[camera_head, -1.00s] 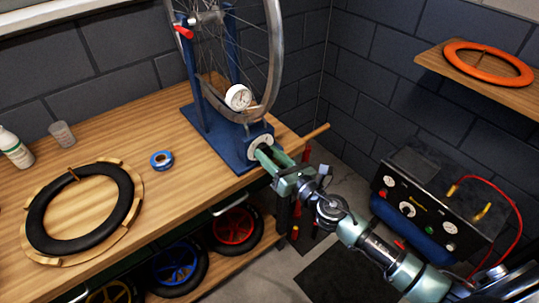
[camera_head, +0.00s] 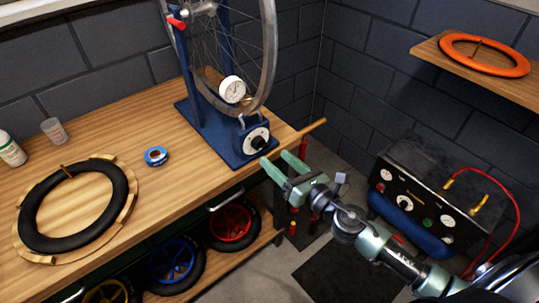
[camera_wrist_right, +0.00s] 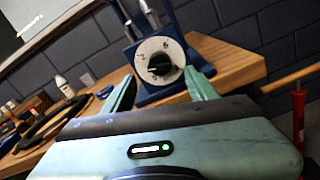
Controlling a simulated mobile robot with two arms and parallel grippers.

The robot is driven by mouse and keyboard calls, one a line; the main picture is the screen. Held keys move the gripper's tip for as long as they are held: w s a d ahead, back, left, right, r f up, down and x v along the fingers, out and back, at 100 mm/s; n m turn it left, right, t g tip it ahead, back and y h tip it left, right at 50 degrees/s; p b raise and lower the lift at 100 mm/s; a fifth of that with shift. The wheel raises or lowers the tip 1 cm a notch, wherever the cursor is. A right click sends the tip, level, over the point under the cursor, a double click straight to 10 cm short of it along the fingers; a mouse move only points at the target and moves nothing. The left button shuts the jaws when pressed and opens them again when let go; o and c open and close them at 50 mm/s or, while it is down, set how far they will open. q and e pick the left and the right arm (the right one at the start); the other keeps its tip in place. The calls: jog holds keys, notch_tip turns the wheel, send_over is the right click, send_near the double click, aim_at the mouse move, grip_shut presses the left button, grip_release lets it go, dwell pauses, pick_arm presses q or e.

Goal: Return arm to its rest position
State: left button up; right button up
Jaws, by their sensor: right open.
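My right gripper (camera_head: 282,167) is open and empty in the head view, just off the front right edge of the wooden bench (camera_head: 100,130). Its two green fingers are apart and point toward a white dial with a black knob (camera_head: 257,142) on the blue truing stand (camera_head: 222,140). The fingers do not touch the knob. In the right wrist view the dial (camera_wrist_right: 159,60) shows beyond and between the open fingertips (camera_wrist_right: 164,85). A bicycle wheel (camera_head: 262,60) stands upright in the stand, with a round white gauge (camera_head: 232,90) by its rim. My left gripper is not in view.
A black tyre (camera_head: 28,222) on a wooden ring and blue tape (camera_head: 155,156) lie on the bench. Coloured wheels (camera_head: 232,226) sit on the shelf below. A black gauge box (camera_head: 420,205) with a red hose is at right. An orange ring (camera_head: 485,55) lies on a shelf.

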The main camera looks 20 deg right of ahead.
jog(key=shift+v, duration=1)
jog(key=s+d+f+m+g+h, duration=0.25)
jog(key=f+m, duration=0.35)
jog(key=f, duration=0.5)
jog(key=s+d+f+m+g+h, duration=0.2)
jog(key=s+d+f+m, duration=0.3)
jog(key=f, duration=0.7)
jog(key=s+d+f+m+g+h, duration=0.1)
jog(key=d+f+m+g+h, duration=0.1)
jog(key=f+m, duration=0.7)
jog(key=s+f+m+g, duration=0.4)
jog(key=s+f+m, duration=0.2)
jog(key=s+f, duration=0.85)
jog(key=s+a+f+m+g, duration=0.2)
jog(key=s+a+f+m, duration=0.1)
jog(key=s, duration=0.7)
jog(key=s+a+f+m+g, duration=0.3)
jog(key=s+f+m, duration=0.2)
jog(key=s, duration=0.5)
jog(key=shift+s+a+f, duration=0.2)
jog(key=shift+s+f, duration=0.05)
jog(key=shift+f, duration=0.3)
